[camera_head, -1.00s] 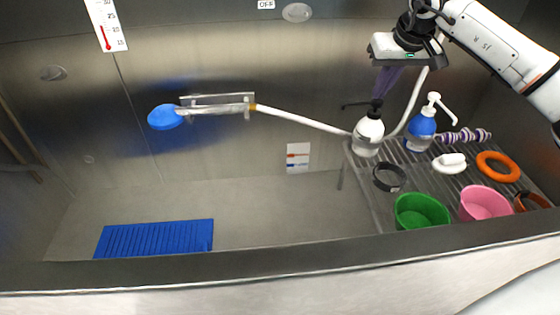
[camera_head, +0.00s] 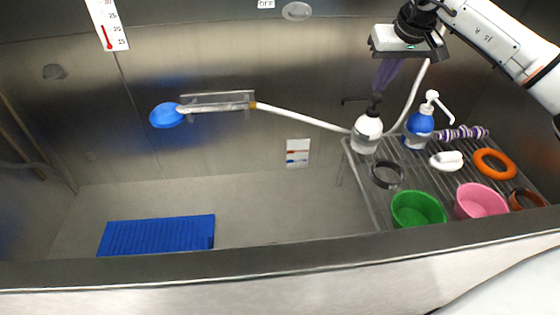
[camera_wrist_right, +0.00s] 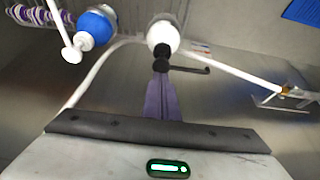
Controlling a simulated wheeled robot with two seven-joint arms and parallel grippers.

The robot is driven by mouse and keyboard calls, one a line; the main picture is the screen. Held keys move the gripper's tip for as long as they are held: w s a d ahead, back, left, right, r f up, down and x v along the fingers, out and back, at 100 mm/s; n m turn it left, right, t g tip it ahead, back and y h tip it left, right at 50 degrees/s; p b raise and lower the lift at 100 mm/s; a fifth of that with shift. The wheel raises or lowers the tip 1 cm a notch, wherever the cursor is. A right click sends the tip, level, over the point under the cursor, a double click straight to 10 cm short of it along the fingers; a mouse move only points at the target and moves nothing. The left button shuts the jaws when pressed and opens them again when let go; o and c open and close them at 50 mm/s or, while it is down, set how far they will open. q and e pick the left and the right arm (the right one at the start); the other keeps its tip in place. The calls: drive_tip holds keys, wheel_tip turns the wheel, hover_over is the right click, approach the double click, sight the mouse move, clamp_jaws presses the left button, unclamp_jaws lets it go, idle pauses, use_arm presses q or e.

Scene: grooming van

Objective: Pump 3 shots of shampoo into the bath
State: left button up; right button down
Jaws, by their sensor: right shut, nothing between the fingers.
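A white bottle with a black pump head (camera_head: 366,134) stands at the back left corner of the slatted rack; its spout points left over the bath (camera_head: 250,205). A blue bottle with a white pump (camera_head: 419,127) stands to its right. I cannot read which one is shampoo. My right gripper (camera_head: 378,94) is shut and empty, its purple fingers pointing down at the black pump head, at or just above it. In the right wrist view the fingers (camera_wrist_right: 161,76) end at the black pump top, over the white bottle (camera_wrist_right: 163,36). My left gripper is not in view.
The slatted rack (camera_head: 365,198) also holds a green bowl (camera_head: 417,209), a pink bowl (camera_head: 481,200), an orange ring (camera_head: 494,163), a black band and a white brush-like item. A blue mat (camera_head: 157,235) lies in the bath. A blue shower head (camera_head: 166,115) hangs on the wall.

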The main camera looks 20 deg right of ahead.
drive_tip(key=shift+f, duration=0.15)
drive_tip(key=shift+f+b, duration=0.3)
drive_tip(key=shift+f, duration=0.75)
drive_tip(key=shift+s, duration=0.1)
drive_tip(key=shift+r+p, duration=1.15)
drive_tip(key=shift+r, duration=0.05)
